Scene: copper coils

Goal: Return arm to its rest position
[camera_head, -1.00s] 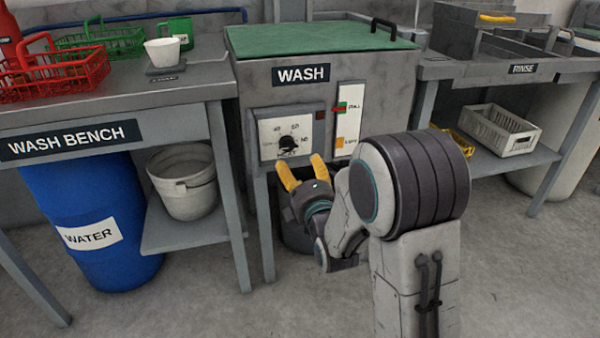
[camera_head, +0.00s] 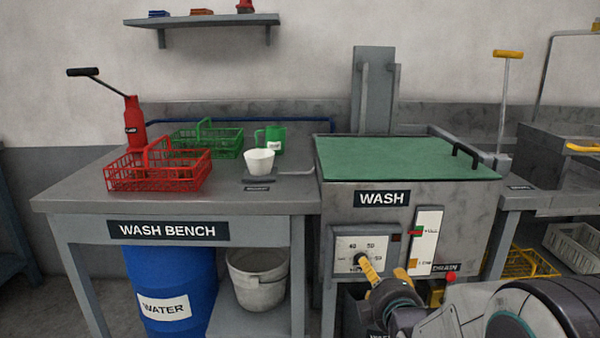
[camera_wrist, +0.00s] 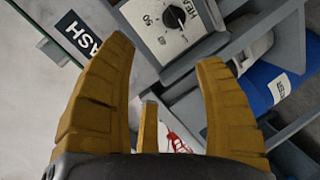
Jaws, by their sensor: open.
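My gripper (camera_head: 385,276) shows at the lower right in the head view, its yellow fingers in front of the WASH station's dial panel. In the head view the fingers hide the lower part of the dial panel (camera_head: 350,243). My arm reaches in from the lower right corner.
The WASH station (camera_head: 345,205) has a green lid (camera_head: 400,157) that is down. The wash bench (camera_head: 75,200) holds a red basket (camera_head: 158,178), a green basket (camera_head: 212,143) and a white cup (camera_head: 259,162). Below stand a blue water barrel (camera_head: 170,270) and a grey bucket (camera_head: 257,280).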

